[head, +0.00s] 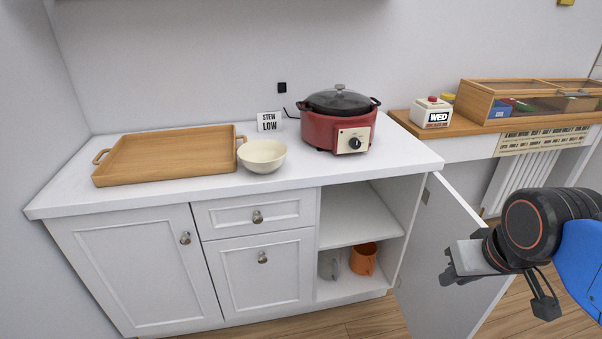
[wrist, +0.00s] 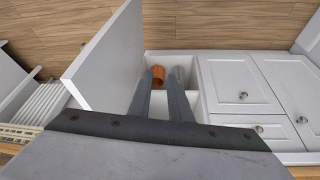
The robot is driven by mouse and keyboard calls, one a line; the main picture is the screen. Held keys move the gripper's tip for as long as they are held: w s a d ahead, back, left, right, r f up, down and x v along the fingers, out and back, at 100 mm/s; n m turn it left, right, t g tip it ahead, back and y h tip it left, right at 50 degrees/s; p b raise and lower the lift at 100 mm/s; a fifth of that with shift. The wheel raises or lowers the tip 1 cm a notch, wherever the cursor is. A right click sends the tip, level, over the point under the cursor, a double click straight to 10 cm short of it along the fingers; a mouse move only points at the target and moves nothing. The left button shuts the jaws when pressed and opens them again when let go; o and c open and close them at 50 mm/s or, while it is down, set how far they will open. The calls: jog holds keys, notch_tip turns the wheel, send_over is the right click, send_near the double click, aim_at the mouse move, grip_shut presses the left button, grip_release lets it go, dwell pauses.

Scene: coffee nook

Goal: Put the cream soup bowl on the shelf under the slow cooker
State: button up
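The cream soup bowl (head: 262,155) stands upright on the white counter, between the wooden tray and the slow cooker. The red slow cooker (head: 338,122) with a dark lid stands to its right. Below the cooker is an open cabinet with a bare white shelf (head: 352,218). My gripper (head: 455,262) is at the right, in front of the open cabinet door and well away from the bowl. In the wrist view my gripper (wrist: 160,76) shows two fingers with a gap between them and nothing held. The bowl does not show in the wrist view.
The cabinet door (head: 448,245) stands swung open at the right. An orange mug (head: 363,259) and a grey mug (head: 329,264) stand on the cabinet floor. A wooden tray (head: 170,155) lies left of the bowl. A STEW LOW sign (head: 269,122) stands behind it.

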jog(key=w+a+r+n, duration=0.4)
jog(key=w+r+n, duration=0.3)
notch_tip(320, 180, up, 16)
jog(key=n+t+y, duration=0.1)
jog(key=n, duration=2)
send_over(278, 160)
jog(key=s+d, duration=0.2)
jog(key=s, duration=0.5)
jog(key=x, duration=1.2)
jog(key=shift+w+a+r, duration=0.1)
jog(key=shift+w+a, duration=0.2)
jog(key=shift+w, duration=0.05)
jog(key=shift+s+x, duration=0.15)
jog(key=shift+x, duration=1.2)
jog(key=shift+s+x, duration=0.1)
jog(key=shift+x, duration=1.25)
grip_shut()
